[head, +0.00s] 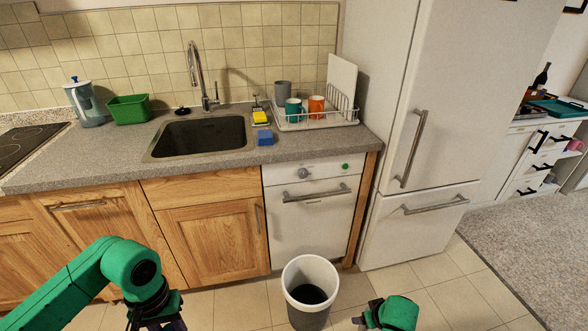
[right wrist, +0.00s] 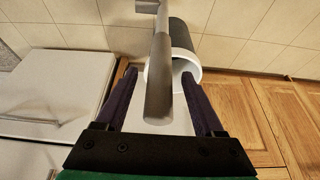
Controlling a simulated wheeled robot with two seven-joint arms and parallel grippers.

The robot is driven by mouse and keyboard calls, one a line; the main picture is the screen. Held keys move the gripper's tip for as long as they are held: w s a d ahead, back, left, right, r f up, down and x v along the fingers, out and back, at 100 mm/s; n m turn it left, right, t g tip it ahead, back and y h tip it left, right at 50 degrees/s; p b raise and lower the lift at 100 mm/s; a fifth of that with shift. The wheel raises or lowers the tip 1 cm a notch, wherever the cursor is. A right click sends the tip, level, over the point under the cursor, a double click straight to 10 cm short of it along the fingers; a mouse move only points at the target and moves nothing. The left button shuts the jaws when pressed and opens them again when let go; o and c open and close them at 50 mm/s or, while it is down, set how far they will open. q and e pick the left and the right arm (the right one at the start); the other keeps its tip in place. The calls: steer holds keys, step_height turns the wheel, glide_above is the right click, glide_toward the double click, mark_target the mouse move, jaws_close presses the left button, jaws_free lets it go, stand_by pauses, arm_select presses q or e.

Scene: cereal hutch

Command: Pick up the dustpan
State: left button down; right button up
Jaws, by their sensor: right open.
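In the right wrist view a grey bar (right wrist: 158,80) runs from the top edge down between the fingers of my right gripper (right wrist: 160,78). It looks like the dustpan's handle; a grey wider piece (right wrist: 147,6) joins it at the top, and no whole pan shows. The right fingers are open, one on each side of the bar, with gaps. In the head view no dustpan shows; my right gripper (head: 362,320) is partly cut off at the bottom edge. My left gripper (head: 158,318) hangs at the bottom left, its fingertips cut off.
A white-rimmed bin (head: 311,282) stands on the floor before the dishwasher (head: 310,220) and also shows behind the bar in the right wrist view (right wrist: 185,50). The fridge (head: 425,130) is to the right. The counter (head: 90,160) holds a sink and a dish rack (head: 318,121).

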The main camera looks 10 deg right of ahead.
steer(key=shift+r, duration=0.1)
jaws_close()
steer(key=shift+r, duration=0.1)
stand_by(1.1)
